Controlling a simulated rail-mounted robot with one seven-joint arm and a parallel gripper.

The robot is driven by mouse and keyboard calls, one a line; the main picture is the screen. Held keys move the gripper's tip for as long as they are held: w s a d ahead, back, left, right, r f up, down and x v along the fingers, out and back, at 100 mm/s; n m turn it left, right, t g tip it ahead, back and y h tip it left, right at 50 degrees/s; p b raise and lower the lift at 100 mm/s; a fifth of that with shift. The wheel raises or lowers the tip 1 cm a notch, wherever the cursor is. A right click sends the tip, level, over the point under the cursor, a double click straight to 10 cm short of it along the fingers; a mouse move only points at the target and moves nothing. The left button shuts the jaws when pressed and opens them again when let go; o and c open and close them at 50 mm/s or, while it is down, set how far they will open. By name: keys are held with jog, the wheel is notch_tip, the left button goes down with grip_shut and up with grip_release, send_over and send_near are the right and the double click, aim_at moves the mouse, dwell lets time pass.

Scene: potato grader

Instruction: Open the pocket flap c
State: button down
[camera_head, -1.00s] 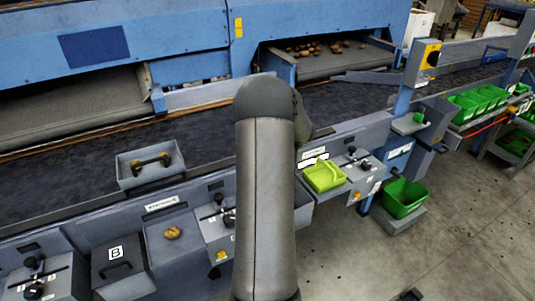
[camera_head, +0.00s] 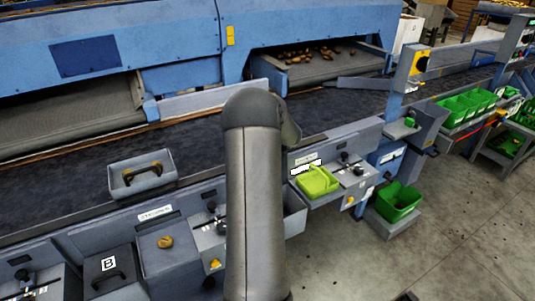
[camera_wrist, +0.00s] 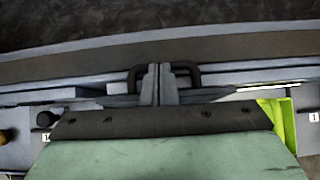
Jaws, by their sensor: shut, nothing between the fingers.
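Pocket flap c is not identifiable in the head view, where my arm covers the middle of the pocket row. In the wrist view, a dark looped handle (camera_wrist: 191,70) stands at a grey ledge; no letter shows, so I cannot tell whether it belongs to flap c. My gripper (camera_wrist: 160,70) is shut and empty, its fingers together in the middle of the handle's span. I cannot tell whether they touch the handle. In the head view my gripper is hidden behind my arm. A dark flap marked B (camera_head: 107,266), with its own handle, lies at lower left.
A grey tray (camera_head: 120,166) with a handled item stands by the dark belt (camera_head: 75,185). A bright green tray (camera_head: 317,183) sits right of my arm; part of a green object (camera_wrist: 279,125) shows in the wrist view. A green bin (camera_head: 398,200) stands lower right, beside open floor.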

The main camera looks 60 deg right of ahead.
jog(key=w+d+r+p, duration=0.2)
jog(key=r+p, duration=0.3)
jog(key=r, duration=0.4)
jog(key=shift+w+p, duration=0.3)
jog(key=shift+w, duration=0.6)
jog(key=shift+w, duration=0.1)
